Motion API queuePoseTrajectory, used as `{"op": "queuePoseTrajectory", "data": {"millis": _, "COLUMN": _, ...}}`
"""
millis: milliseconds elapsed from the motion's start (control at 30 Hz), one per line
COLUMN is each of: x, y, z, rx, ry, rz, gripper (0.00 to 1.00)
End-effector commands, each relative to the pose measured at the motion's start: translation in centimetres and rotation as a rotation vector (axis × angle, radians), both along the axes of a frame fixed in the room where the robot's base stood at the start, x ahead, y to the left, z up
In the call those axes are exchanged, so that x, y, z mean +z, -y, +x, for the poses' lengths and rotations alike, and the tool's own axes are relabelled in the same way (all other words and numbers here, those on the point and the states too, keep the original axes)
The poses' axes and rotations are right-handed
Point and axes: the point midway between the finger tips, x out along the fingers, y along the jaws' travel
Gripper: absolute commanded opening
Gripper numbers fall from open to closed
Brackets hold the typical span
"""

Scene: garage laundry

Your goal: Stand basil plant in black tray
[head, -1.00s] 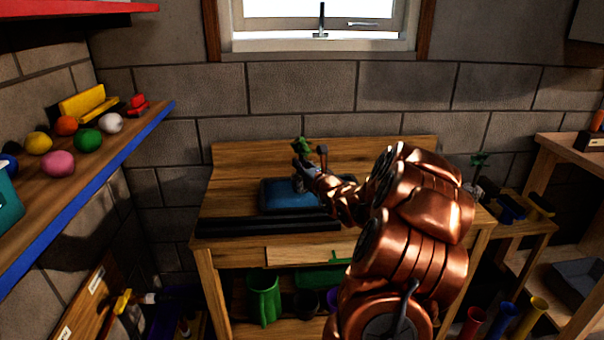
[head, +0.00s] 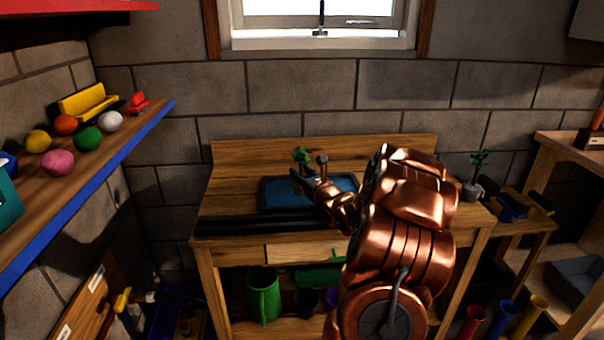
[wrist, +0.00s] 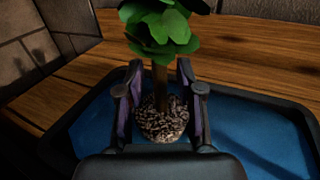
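The basil plant has green leaves and a thin brown stem. Its leaves (head: 302,156) show above my gripper in the head view, and its dark, speckled base (wrist: 164,122) shows in the wrist view. My gripper (wrist: 162,105) has a finger on each side of this base and appears shut on it; the plant is upright. The black tray (wrist: 255,125) has a black rim and a blue inside, and lies on the wooden workbench under the plant; it also shows in the head view (head: 277,193). Whether the plant's bottom touches the tray is hidden.
A long black item (head: 265,224) lies along the bench front. A second potted plant (head: 473,188) stands at the bench's right. A shelf with coloured balls (head: 88,139) is at left. The bench (head: 235,163) is clear behind the tray.

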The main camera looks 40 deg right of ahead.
Motion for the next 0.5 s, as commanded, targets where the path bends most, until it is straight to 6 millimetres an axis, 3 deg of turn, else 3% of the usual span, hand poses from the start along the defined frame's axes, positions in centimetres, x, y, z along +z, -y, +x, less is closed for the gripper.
{"op": "queuePoseTrajectory", "data": {"millis": 400, "x": 0.5, "y": 0.0, "z": -0.1, "rx": -0.001, "ry": -0.002, "rz": 0.000, "gripper": 0.39}}
{"op": "queuePoseTrajectory", "data": {"millis": 500, "x": 0.3, "y": -0.1, "z": -1.4, "rx": -0.004, "ry": 0.001, "rz": 0.002, "gripper": 0.39}}
